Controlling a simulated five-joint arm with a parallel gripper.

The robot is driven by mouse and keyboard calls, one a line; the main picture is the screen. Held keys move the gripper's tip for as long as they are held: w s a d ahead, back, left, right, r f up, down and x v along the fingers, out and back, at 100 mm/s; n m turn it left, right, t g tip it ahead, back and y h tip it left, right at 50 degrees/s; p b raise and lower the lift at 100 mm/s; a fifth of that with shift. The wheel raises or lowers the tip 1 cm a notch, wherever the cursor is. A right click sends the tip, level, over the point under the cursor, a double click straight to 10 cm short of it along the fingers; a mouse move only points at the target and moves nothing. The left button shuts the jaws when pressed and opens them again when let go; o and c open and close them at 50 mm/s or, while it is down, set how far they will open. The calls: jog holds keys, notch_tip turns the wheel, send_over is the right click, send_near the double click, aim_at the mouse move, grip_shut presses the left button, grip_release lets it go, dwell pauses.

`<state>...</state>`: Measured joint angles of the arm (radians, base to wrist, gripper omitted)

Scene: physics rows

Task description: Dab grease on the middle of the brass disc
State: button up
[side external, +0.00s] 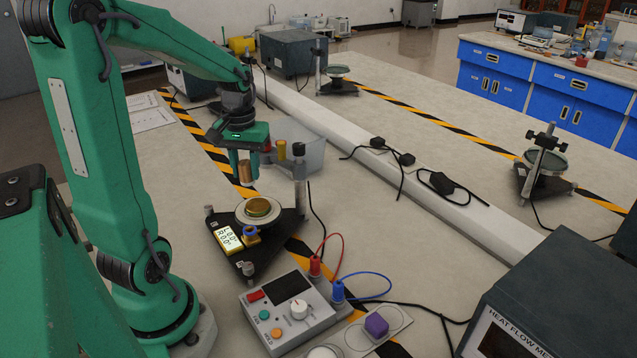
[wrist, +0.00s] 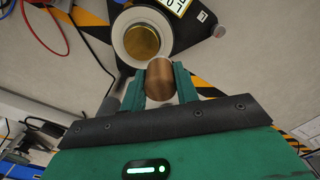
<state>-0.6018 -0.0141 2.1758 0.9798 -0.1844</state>
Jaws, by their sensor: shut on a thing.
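The brass disc (side external: 257,207) lies on a pale round plate on a black three-footed stand (side external: 265,238). It also shows near the top of the wrist view (wrist: 142,41), its face bare as far as I can see. My gripper (side external: 245,165) is shut on a copper-brown cylinder (wrist: 160,80), held upright above and behind the stand, apart from the disc. A purple block (side external: 376,325) stands on a grey tray at the front. I cannot tell which thing is the grease.
A clear bin (side external: 309,153) with a brass cylinder (side external: 282,150) stands behind my gripper. A post (side external: 300,180) rises at the stand's far corner. A control box (side external: 292,310) with red and blue leads sits in front.

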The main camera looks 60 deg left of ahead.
aim_at(249, 181)
jog(key=shift+f, duration=1.6)
jog(key=shift+d+f, duration=0.5)
jog(key=shift+d, duration=0.05)
jog(key=shift+c, duration=0.3)
jog(key=shift+d, duration=2.65)
jog(key=shift+a, duration=3.15)
jog(key=shift+w, duration=0.25)
jog(key=shift+d, duration=3.25)
jog(key=shift+a, duration=3.15)
jog(key=shift+a+r, duration=0.1)
jog(key=shift+a, duration=0.1)
jog(key=shift+r, duration=3.9)
